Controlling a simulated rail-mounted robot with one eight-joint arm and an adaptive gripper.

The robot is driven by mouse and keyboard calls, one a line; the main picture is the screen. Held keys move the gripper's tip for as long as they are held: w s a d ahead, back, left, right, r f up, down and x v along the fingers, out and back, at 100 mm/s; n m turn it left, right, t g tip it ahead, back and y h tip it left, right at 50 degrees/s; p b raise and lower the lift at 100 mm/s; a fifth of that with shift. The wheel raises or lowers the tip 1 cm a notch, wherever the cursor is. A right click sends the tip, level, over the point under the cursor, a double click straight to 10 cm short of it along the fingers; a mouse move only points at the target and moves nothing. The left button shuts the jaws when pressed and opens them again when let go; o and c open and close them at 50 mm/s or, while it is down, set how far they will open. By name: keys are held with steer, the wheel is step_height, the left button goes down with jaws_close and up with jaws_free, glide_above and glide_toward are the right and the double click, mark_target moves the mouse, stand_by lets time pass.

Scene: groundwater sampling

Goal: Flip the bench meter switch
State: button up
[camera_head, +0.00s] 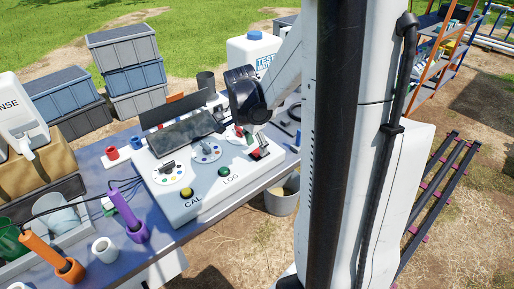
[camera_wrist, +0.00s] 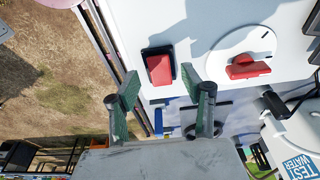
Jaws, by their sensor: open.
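The bench meter (camera_head: 205,180) is a white sloped console with a dark screen, dials and CAL and LOG buttons. In the wrist view its red rocker switch (camera_wrist: 160,69) sits in a black frame on the white panel (camera_wrist: 195,25). In the head view the switch (camera_head: 262,150) shows at the console's right end, partly hidden near my arm. My gripper (camera_wrist: 160,92) is open and empty. Its two green-padded fingers are spread, with the switch seen beyond the gap between them. I cannot tell the exact distance, but no contact shows.
A red knob (camera_wrist: 247,68) on a round dial is close beside the switch. A yellow CAL button (camera_head: 187,192) and green LOG button (camera_head: 224,172) are along the console front. A purple holder (camera_head: 136,230) stands left of it. A bucket (camera_head: 283,198) is beside the bench.

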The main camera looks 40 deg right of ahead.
step_height(320, 180, up, 10)
steer(key=a, duration=0.2)
stand_by(0.6)
steer(key=s+a+r+n+t+y, duration=0.1)
steer(key=s+a+n+t, duration=0.2)
steer(key=a+n, duration=0.6)
steer(key=s+a+r+n+t+y, duration=0.1)
steer(key=s+a+n+t, duration=0.3)
steer(key=a+n, duration=0.5)
steer(key=shift+s+a+r+n, duration=0.4)
steer(key=shift+s+a+r, duration=0.4)
steer(key=shift+a, duration=2.45)
steer(key=shift+f, duration=0.1)
